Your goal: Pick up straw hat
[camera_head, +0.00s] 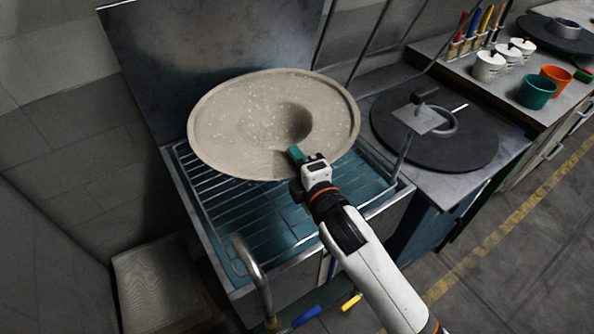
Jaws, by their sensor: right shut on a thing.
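The straw hat (222,122) is a wide beige oval with a raised rim and a hollow in its middle. It is tilted over the metal rack (240,227) of the sink-like basin. My right gripper (298,157) is at the hat's near edge, right of its middle, and is shut on the brim. The fingertips are partly hidden against the hat. I cannot tell whether the hat's far side touches anything. My left gripper is not in view.
A round dark plate (470,150) with a metal tool (419,118) lies on the right counter. Cups, including a green one (537,91) and an orange one (556,79), stand farther right. A curved metal pipe (252,270) rises at the basin's front. A grey metal panel (200,50) stands behind.

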